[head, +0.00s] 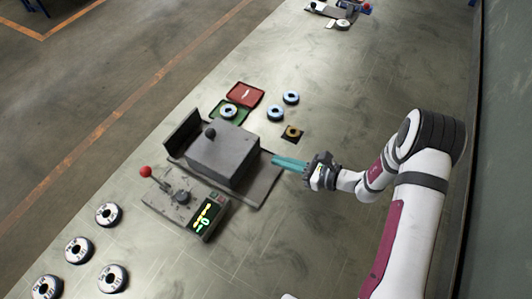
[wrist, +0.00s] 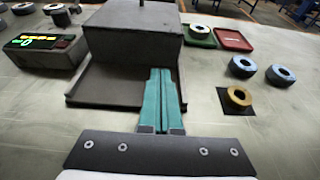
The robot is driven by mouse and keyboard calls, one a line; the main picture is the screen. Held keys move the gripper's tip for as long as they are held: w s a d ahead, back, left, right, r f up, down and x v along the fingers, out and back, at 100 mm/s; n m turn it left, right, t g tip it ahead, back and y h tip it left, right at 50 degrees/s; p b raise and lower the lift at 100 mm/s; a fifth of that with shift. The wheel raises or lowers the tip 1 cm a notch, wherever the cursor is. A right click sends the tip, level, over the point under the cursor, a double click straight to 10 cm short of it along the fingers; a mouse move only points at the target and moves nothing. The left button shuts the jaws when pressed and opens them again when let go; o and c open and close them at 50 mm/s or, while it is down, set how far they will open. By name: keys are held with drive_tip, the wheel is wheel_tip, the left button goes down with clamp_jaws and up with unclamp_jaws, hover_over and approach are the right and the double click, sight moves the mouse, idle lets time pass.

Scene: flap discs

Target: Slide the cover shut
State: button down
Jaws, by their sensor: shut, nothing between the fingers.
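The cover appears to be a grey box (head: 222,157) with a dark round knob (head: 210,132) on top. It sits on a flat grey base plate (head: 262,190), with bare plate showing on my gripper's side. An upright dark plate (head: 182,131) stands at the far left end. My gripper (head: 274,160) has teal fingers, pressed together and empty. It points at the near side of the box. In the wrist view the fingertips (wrist: 160,70) reach over the base plate, close to the box face (wrist: 130,48); I cannot tell if they touch.
A device with a lit display (head: 205,217) and a red-knobbed lever (head: 146,172) stands beside the base plate. Red (head: 246,94) and green (head: 229,112) trays, blue-rimmed discs (head: 291,97) and a yellow disc on a dark pad (head: 292,133) lie opposite. Several white discs (head: 78,250) lie lower left.

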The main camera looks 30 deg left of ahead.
sight(242, 143)
drive_tip(key=x, duration=0.2)
drive_tip(key=r+x, duration=0.1)
drive_tip(key=x, duration=0.2)
drive_tip(key=shift+a+r, duration=0.1)
drive_tip(key=a, duration=0.7)
drive_tip(key=shift+a+r, duration=0.1)
drive_tip(key=shift+a, duration=0.15)
